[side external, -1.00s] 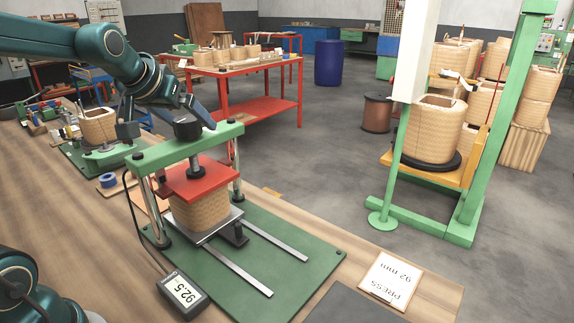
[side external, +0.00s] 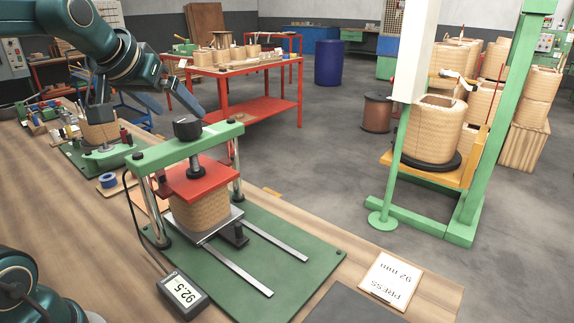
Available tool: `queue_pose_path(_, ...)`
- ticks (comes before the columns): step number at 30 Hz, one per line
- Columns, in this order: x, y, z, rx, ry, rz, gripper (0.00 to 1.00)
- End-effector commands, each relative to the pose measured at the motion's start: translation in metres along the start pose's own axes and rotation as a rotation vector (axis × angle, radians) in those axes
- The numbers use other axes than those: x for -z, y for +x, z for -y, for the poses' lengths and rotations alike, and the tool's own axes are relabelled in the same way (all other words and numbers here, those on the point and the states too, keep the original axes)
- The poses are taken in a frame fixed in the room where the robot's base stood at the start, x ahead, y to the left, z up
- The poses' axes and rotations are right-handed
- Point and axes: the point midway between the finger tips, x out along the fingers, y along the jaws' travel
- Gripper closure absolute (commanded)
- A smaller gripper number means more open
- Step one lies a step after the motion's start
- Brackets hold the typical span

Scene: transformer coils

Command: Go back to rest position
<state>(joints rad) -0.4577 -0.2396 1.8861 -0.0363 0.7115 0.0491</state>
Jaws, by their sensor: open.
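My gripper (side external: 152,116) is open and empty, above and to the left of the black knob (side external: 187,128) on top of the press. Its two fingers are spread apart, and the near one lies close to the knob in the picture. The press has a green crossbar (side external: 150,154) on two steel posts. A red pressing plate (side external: 197,180) sits on a tan wound coil (side external: 200,212), which stands on a grey metal plate. The gauge (side external: 182,291) in front of the press reads 92.5.
A sign (side external: 388,281) reading "PRESS 92 mm" lies at the bench's right. A second green fixture (side external: 105,155) with a coil stands behind the press at left, near a blue tape roll (side external: 108,181). A green frame (side external: 478,160) holding a large coil stands at right.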

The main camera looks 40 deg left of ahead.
Motion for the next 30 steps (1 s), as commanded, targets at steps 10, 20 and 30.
queue_pose_path(10,-0.090,-0.053,-0.073,-0.210,0.228,0.049,0.06)
queue_pose_path(20,-0.203,-0.061,-0.068,-0.260,0.349,0.270,0.06)
queue_pose_path(30,-0.207,-0.061,-0.066,-0.253,0.345,0.290,0.06)
